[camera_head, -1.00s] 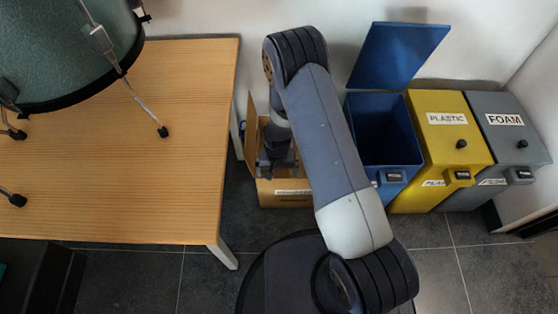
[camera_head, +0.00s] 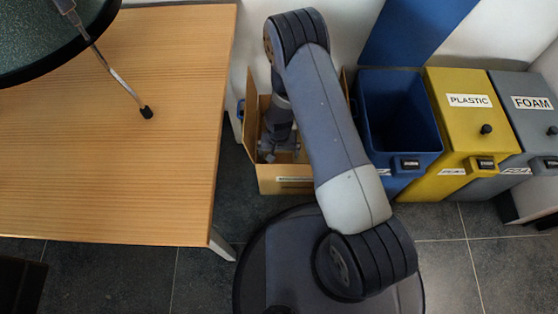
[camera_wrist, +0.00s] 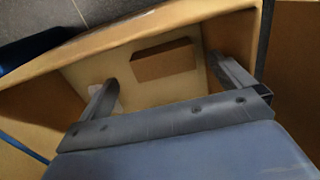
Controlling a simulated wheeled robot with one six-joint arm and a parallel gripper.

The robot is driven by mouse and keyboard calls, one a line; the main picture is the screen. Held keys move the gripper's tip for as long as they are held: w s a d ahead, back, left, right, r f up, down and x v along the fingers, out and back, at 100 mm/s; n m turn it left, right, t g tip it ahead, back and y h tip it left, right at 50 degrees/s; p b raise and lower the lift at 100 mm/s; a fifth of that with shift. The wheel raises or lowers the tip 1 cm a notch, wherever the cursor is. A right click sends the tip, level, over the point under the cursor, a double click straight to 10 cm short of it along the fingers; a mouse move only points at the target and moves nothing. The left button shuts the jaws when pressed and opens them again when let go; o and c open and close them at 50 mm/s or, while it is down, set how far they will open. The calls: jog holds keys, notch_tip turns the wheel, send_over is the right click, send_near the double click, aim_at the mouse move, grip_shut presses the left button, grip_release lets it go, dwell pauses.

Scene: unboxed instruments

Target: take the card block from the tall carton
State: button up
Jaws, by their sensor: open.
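The tall carton (camera_head: 283,182) stands open on the floor between the table and the bins in the head view. My gripper (camera_head: 279,150) points down into its mouth. In the wrist view the carton's inner wall and floor (camera_wrist: 75,75) show, with the brown card block (camera_wrist: 163,62) lying inside, near the far side in the picture. My gripper (camera_wrist: 162,74) is open, with one finger to the left of the block and one to its right. No grip on the block shows. The block is not visible in the head view.
A wooden table (camera_head: 110,150) stands close left of the carton. An open blue bin (camera_head: 400,120), a yellow plastic bin (camera_head: 455,130) and a grey foam bin (camera_head: 530,130) stand to the right. Carton walls and flaps are close around my gripper.

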aim_at(279, 161)
jog(key=f+b, duration=0.1)
jog(key=f, duration=0.1)
jog(key=f+b, duration=0.1)
jog(key=f, duration=0.2)
jog(key=f+b, duration=0.1)
jog(key=f, duration=0.2)
jog(key=shift+w, duration=0.35)
jog(key=shift+r, duration=0.1)
jog(key=c, duration=0.7)
jog(key=shift+r, duration=0.1)
